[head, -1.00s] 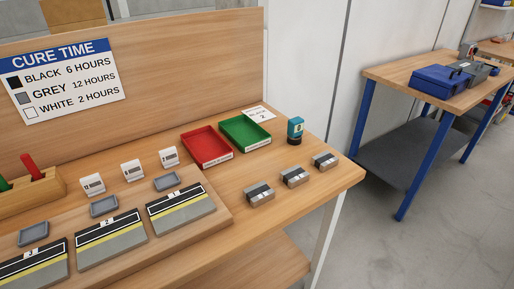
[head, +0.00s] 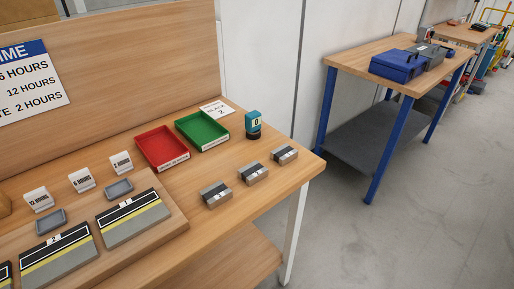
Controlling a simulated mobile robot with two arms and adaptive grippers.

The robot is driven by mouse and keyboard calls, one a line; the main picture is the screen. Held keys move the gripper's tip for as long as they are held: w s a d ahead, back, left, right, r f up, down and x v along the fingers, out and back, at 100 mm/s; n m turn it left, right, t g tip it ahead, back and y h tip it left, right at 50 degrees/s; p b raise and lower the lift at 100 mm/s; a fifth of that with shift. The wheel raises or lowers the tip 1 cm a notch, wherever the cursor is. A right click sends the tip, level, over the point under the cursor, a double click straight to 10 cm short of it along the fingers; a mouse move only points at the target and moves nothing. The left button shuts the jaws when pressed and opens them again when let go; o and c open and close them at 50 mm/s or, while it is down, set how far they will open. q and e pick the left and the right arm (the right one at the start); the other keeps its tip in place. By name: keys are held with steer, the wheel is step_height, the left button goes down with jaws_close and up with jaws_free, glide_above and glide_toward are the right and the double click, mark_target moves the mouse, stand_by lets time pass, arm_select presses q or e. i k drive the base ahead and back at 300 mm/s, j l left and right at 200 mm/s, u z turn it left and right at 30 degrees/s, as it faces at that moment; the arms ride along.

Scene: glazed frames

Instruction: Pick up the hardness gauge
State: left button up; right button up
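The hardness gauge (head: 253,124) looks to be the small teal upright device with a pale face and a dark round base. It stands upright on the wooden bench (head: 270,199) near its right end, right of the green tray (head: 203,131) and behind several small grey blocks with dark tops. Nothing touches it. Neither of my grippers shows in the head view.
A red tray (head: 162,149) sits left of the green one, with a white card (head: 217,108) behind. Glazed sample boards (head: 134,217) lie in front at left. A second table (head: 352,55) with a blue toolbox (head: 397,65) stands at right, with open floor between.

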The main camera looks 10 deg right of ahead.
mark_target(253, 120)
steer(key=l+u, duration=0.5)
steer(key=l, duration=0.15)
steer(key=l+u, duration=0.45)
steer(key=l, duration=0.2)
steer(key=k+l+u, duration=0.1)
steer(key=l+u, duration=0.4)
steer(key=l, duration=0.15)
